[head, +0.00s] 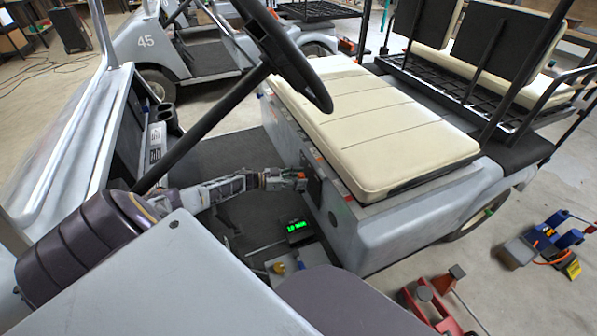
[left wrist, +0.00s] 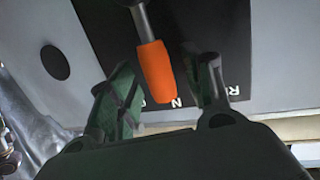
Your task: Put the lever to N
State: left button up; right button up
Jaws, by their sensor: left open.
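The lever has an orange grip (left wrist: 156,70) on a grey rod and shows in the left wrist view. It stands in front of a black plate (left wrist: 222,45) with white letters. An N shows beside the grip's end and an R farther right; other lettering is partly hidden. My left gripper (left wrist: 165,75) is open, with one green finger on each side of the grip. A gap shows on the left side; whether the right finger touches is unclear. In the head view my left gripper (head: 298,180) is at the seat base's front panel. My right gripper is not in view.
The steering wheel (head: 283,58) and its column cross above my left arm. The cream seat (head: 375,125) lies above the panel. A box with a green display reading "LO MHM" or similar (head: 296,228) is on the floor. Red stands (head: 432,300) are at lower right.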

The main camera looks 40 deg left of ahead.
pick_arm(q)
jog(key=shift+s+a, duration=0.1)
jog(key=v, duration=0.7)
dwell(0.4)
jog(key=shift+s, duration=0.1)
dwell(0.4)
